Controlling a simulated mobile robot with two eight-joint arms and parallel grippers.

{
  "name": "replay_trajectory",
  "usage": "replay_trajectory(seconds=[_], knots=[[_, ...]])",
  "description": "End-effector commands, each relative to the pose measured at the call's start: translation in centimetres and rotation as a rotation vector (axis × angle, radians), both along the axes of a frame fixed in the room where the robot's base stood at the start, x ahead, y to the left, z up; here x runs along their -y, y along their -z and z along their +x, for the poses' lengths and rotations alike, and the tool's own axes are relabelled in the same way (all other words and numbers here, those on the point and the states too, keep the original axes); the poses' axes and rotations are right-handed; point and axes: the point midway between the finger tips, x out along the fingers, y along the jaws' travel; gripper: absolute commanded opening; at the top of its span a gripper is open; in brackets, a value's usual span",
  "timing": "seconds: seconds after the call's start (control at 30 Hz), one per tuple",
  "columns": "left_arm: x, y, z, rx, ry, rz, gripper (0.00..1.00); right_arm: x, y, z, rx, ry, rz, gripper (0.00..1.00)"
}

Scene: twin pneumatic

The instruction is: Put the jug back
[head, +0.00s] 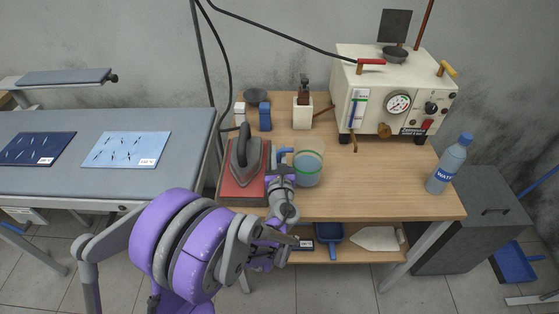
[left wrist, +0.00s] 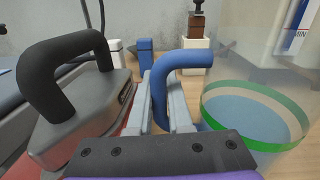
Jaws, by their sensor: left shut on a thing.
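The jug (head: 308,166) is a clear container with a green band and bluish water inside. It stands upright on the wooden table, just right of the iron. It also shows at the right of the left wrist view (left wrist: 255,115). Its blue handle (left wrist: 180,62) points left, toward the iron. My left gripper (head: 282,163) is shut on this handle, with a finger on each side of it in the left wrist view (left wrist: 163,105). The jug's base is partly hidden by the gripper in the head view. My right gripper is not in view.
An iron (head: 246,158) rests on a red pad close left of the gripper. A boiler machine (head: 392,95) stands at the back right, a water bottle (head: 450,164) at the right edge. Small blocks and a brown-topped white box (head: 302,112) stand behind. The table (head: 385,190) is clear right of the jug.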

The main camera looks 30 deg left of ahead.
Motion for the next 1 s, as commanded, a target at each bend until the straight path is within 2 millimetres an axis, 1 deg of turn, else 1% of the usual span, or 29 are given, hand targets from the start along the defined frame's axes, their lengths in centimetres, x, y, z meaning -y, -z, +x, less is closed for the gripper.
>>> replay_trajectory(seconds=[0.03,0.1,0.17,0.4,0.57,0.6,0.73,1.0], knots=[[0.0,0.9,0.0,0.000,0.000,0.000,0.00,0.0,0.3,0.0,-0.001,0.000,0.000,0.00],[0.0,1.9,0.0,0.000,0.000,0.000,0.00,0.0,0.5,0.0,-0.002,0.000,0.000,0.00],[0.0,2.5,0.0,0.000,0.000,0.000,0.00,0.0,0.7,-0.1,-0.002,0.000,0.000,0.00],[0.0,2.6,0.0,0.001,0.000,-0.001,0.00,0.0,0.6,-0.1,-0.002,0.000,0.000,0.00],[0.0,3.0,0.0,0.000,0.000,0.000,0.00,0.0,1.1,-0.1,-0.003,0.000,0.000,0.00],[0.0,2.9,0.0,0.000,0.000,0.000,0.25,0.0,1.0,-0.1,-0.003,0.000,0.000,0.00],[0.0,2.9,0.0,0.000,0.000,0.000,0.48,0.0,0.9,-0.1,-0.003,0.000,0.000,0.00],[0.0,2.8,0.0,0.000,0.000,0.000,0.48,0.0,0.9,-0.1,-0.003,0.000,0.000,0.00]])
